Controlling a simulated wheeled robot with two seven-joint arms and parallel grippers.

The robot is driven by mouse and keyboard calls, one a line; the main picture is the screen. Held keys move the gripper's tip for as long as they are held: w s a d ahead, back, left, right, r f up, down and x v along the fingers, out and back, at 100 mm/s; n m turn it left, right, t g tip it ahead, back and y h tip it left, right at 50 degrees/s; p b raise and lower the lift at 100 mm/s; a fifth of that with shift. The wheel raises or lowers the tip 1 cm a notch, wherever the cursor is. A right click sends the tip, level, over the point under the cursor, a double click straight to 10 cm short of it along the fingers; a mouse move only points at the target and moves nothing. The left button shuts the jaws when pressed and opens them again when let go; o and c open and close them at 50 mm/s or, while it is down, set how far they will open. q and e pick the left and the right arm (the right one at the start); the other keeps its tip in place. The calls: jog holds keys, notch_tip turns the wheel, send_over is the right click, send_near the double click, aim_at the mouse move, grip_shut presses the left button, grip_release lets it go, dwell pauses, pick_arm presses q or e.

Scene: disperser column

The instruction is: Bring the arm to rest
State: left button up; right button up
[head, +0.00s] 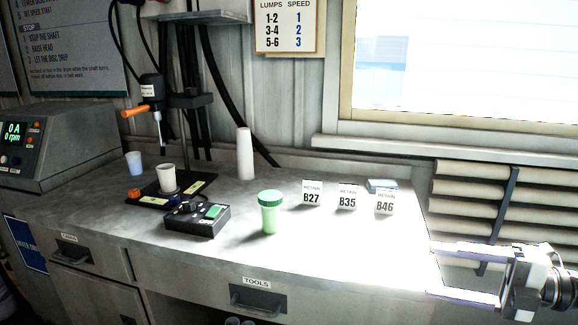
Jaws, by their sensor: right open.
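My right gripper (462,270) is at the lower right of the head view, beyond the bench's right end. Its two fingers point left, wide apart, with nothing between them. My left gripper does not show. The disperser (151,90) with its orange handle stands at the back left of the bench, its shaft pointing down. A white cup (167,178) stands on the dark base plate (198,186) below the shaft. A green jar (270,212) with a green lid stands upright at the bench's front middle, well left of my right gripper.
A black control box (195,218) sits in front of the plate. A blue cup (134,163) and a white cylinder (244,155) stand behind. Retain cards B27 (312,194), B35 (347,197) and B46 (384,202) stand on the right. The bench (320,240) front right is clear.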

jog(key=w+d+r+m+t+h, duration=0.4)
jog(key=w+d+m+t+h, duration=0.1)
jog(key=d+m+t, duration=0.15)
jog(key=w+d+r+m+t+h, duration=0.4)
jog(key=w+d+m+t+h, duration=0.15)
jog(key=d+m, duration=0.2)
jog(key=d+f+m+g+h, duration=0.5)
jog(key=d+f+m+h, duration=0.6)
jog(key=d, duration=0.4)
jog(key=s+a+f+g+y, duration=0.25)
jog(key=s+a+f, duration=0.25)
jog(key=a+f, duration=0.6)
jog(key=s+a+f+g+y, duration=0.1)
jog(key=s+a+f+y, duration=0.2)
jog(key=s+a+f, duration=0.55)
jog(key=s+a+f+m+g+y, duration=0.1)
jog(key=s+a+f+y, duration=0.1)
jog(key=s+a+f, duration=0.4)
jog(key=s+a+f+m+g+y, duration=0.2)
jog(key=s+a+f, duration=0.5)
jog(key=s+a, duration=0.6)
jog(key=a, duration=0.5)
jog(key=shift+a+m, duration=0.3)
